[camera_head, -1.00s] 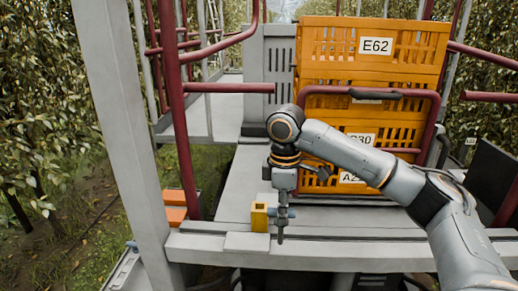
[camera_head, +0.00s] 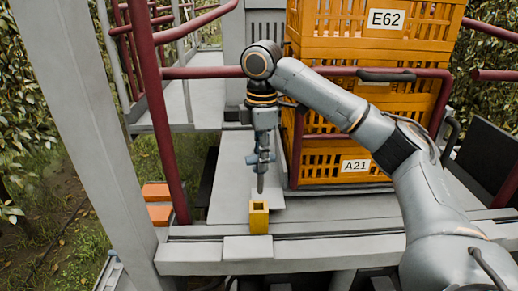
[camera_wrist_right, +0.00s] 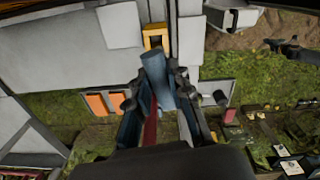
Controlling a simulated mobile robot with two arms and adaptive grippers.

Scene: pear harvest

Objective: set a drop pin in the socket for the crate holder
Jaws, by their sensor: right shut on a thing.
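The yellow socket (camera_head: 259,221), a square post with an open top, stands on the grey platform edge. It also shows in the right wrist view (camera_wrist_right: 155,31). My right gripper (camera_head: 262,160) is shut on the drop pin (camera_head: 261,185), which has a blue upper part and a grey shank. The pin hangs about upright, with its tip a little above the socket opening and apart from it. In the right wrist view the blue part of the pin (camera_wrist_right: 157,78) lies between the fingers, close to the socket. Exact alignment in depth cannot be told. My left gripper is not in view.
Stacked orange crates (camera_head: 350,157) stand behind a dark red rail (camera_head: 299,140) to the right of the socket. A red post (camera_head: 165,130) and a grey upright (camera_head: 80,120) stand at the left. The grey deck (camera_head: 232,175) behind the socket is clear.

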